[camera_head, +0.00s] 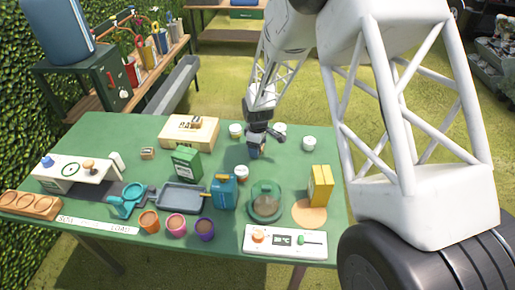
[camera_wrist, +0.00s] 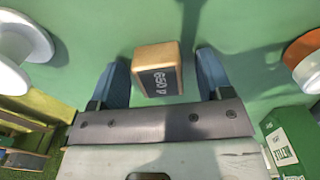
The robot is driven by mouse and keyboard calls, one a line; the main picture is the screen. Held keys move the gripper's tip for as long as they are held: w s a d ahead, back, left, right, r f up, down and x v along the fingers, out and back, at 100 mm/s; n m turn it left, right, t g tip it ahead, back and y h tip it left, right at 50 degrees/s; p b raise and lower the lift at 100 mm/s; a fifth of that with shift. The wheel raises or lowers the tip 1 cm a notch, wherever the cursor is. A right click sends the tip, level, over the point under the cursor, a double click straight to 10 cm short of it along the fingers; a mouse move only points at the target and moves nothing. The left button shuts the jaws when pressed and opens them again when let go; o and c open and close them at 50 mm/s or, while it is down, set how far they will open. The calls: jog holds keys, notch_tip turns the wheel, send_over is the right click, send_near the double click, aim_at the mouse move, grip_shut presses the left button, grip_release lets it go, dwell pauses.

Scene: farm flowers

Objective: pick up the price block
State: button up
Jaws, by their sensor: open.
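The price block (camera_wrist: 158,70) is a small wooden block with a dark face and pale lettering, seen in the wrist view. It lies between the two blue fingers of my gripper (camera_wrist: 162,62), which is open, with a gap on each side of the block. In the head view my gripper (camera_head: 256,150) points down low over the green table, among the white pots. There the block is mostly hidden by the fingers. Another small wooden block with a dark face (camera_head: 148,153) sits further left on the table.
White pots (camera_head: 236,130) stand close around my gripper. A green box (camera_head: 186,160), a blue can (camera_head: 223,191), a glass dome (camera_head: 265,198) and a yellow box (camera_head: 320,184) stand nearer the front. A wooden box (camera_head: 189,132) is to the left.

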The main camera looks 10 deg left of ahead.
jog(key=c, duration=1)
jog(key=shift+r, duration=0.2)
jog(key=shift+r, duration=1.45)
jog(key=shift+s+d+r, duration=0.1)
jog(key=shift+s+r, duration=0.1)
jog(key=shift+s, duration=0.1)
jog(key=s+d, duration=0.1)
jog(key=s, duration=0.3)
jog(key=s+d+r, duration=0.1)
jog(key=s+d, duration=0.1)
jog(key=s, duration=0.3)
jog(key=s+d, duration=0.2)
jog(key=s, duration=0.3)
jog(key=shift+s+d+r, duration=0.15)
jog(key=shift+s+d, duration=0.05)
